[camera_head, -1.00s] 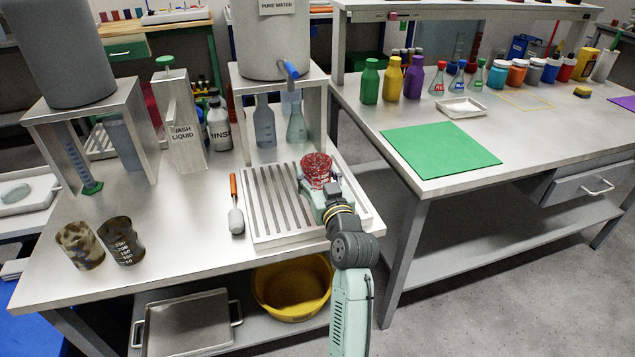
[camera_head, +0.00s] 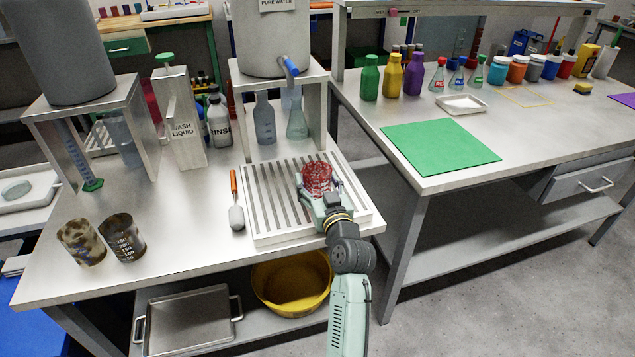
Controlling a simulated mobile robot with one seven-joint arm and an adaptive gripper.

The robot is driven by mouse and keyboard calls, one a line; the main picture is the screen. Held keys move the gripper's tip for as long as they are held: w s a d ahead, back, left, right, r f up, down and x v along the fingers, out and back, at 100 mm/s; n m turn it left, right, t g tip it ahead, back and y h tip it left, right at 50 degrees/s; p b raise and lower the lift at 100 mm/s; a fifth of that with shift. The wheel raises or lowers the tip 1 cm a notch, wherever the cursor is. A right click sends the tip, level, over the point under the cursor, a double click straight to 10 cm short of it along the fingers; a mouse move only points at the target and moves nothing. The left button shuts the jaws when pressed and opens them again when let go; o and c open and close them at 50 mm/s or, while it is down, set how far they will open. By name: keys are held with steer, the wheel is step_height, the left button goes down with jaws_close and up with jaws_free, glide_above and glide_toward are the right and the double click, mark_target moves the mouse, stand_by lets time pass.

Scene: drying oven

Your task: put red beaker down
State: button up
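The beaker looks upright. Its base is partly hidden by my gripper, so I cannot tell whether it touches the slats.
A brush with an orange handle (camera_head: 234,186) lies left of the rack. Two stained beakers (camera_head: 122,238) stand at the table's front left. A flask (camera_head: 297,122) and a bottle (camera_head: 264,120) stand behind the rack. A green mat (camera_head: 440,147) lies on the right table.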

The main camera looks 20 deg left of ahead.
steer(key=shift+o, duration=1)
steer(key=shift+r, duration=0.2)
steer(key=b+v, duration=0.3)
steer(key=v, duration=0.9)
